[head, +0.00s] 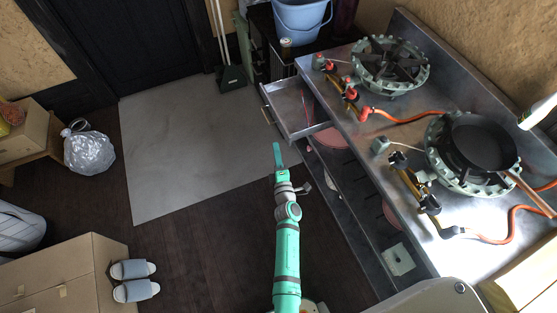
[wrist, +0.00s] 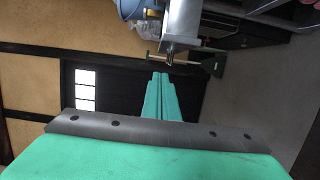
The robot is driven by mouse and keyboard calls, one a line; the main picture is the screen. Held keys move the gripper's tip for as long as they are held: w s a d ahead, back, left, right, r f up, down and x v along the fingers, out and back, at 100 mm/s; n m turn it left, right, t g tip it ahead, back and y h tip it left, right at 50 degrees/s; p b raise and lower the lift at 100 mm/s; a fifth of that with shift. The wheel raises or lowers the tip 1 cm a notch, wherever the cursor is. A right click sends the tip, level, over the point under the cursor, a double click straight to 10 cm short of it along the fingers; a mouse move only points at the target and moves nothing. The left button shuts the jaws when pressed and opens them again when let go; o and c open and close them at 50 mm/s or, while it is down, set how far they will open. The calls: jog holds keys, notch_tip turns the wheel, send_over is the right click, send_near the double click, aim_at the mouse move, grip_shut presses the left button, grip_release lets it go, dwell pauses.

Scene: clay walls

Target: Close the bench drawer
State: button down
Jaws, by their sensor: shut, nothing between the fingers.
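The bench drawer (head: 292,122) is a shallow metal tray, pulled out from the left side of the steel bench (head: 340,113) in the head view. Its front with a small handle (head: 266,114) faces left, and a thin red item lies inside. My gripper (head: 277,146) is shut and empty, just below and left of the drawer front, apart from it in the picture. In the wrist view my closed green fingers (wrist: 158,76) point ahead. A grey metal part, apparently the drawer (wrist: 182,22), shows above them; the exact gap cannot be told.
Gas burners (head: 390,65) with orange hoses and a black pan (head: 483,140) stand on the bench. A blue bucket (head: 300,16) and a dustpan (head: 232,78) are behind the drawer. A grey mat (head: 190,140) and bare floor lie free to the left.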

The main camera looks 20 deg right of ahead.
jog(key=shift+w+d, duration=0.4)
jog(key=shift+d, duration=0.35)
jog(key=shift+w+d, duration=0.4)
jog(key=shift+d, duration=0.35)
jog(key=shift+w+d, duration=0.4)
jog(key=shift+d, duration=0.35)
